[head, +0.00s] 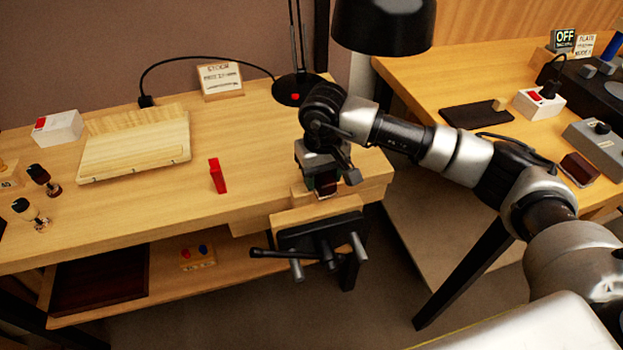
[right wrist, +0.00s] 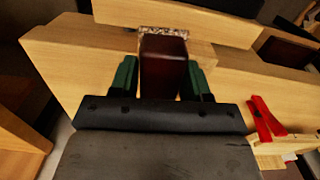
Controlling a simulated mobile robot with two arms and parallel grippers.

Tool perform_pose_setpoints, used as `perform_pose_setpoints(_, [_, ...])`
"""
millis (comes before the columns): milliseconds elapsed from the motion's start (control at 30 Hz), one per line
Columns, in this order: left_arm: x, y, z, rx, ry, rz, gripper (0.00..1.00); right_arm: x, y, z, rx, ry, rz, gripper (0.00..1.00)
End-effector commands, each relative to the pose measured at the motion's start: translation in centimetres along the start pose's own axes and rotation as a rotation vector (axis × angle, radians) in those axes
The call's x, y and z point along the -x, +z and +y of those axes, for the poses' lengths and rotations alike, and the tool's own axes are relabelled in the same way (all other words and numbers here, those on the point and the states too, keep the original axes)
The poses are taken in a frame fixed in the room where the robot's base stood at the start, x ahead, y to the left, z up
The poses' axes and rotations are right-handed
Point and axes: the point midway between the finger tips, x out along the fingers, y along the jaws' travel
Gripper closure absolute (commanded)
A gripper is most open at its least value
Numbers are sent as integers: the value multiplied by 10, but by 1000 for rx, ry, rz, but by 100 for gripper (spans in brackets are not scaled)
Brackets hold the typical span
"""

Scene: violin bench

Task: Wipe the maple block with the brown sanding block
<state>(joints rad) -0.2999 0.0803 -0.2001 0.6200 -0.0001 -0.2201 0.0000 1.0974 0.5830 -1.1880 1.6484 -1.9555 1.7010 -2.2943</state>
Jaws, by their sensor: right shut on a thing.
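The brown sanding block (right wrist: 165,65) is dark reddish-brown and held between the green finger pads of my right gripper (right wrist: 161,80). In the head view this gripper (head: 322,178) is low over the bench's front right edge, shut on the sanding block, which shows only partly below it. A pale wooden block, seemingly the maple block (head: 346,203), sits at the vise directly under it. A speckled strip shows at the sanding block's far end in the wrist view. I cannot tell whether the two blocks touch. My left gripper is not in view.
The vise (head: 322,232) sticks out from the bench front with its handles. A black lamp (head: 383,25) hangs above. A wooden panel (head: 135,145) lies at left. A second table (head: 440,85) is at right.

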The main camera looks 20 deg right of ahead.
Motion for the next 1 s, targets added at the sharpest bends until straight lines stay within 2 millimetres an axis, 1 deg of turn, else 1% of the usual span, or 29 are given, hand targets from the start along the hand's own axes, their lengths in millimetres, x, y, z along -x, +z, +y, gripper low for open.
perform_pose_setpoints(267, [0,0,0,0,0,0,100,0,0,2,0,2,-2,72])
perform_pose_setpoints(367, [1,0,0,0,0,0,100,2,0,2,0,2,-1,72])
perform_pose_setpoints(467, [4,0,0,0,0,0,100,10,0,1,0,1,0,72])
perform_pose_setpoints(900, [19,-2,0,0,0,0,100,55,0,1,0,1,2,72])
perform_pose_setpoints(1000, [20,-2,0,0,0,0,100,60,0,1,0,0,1,72])
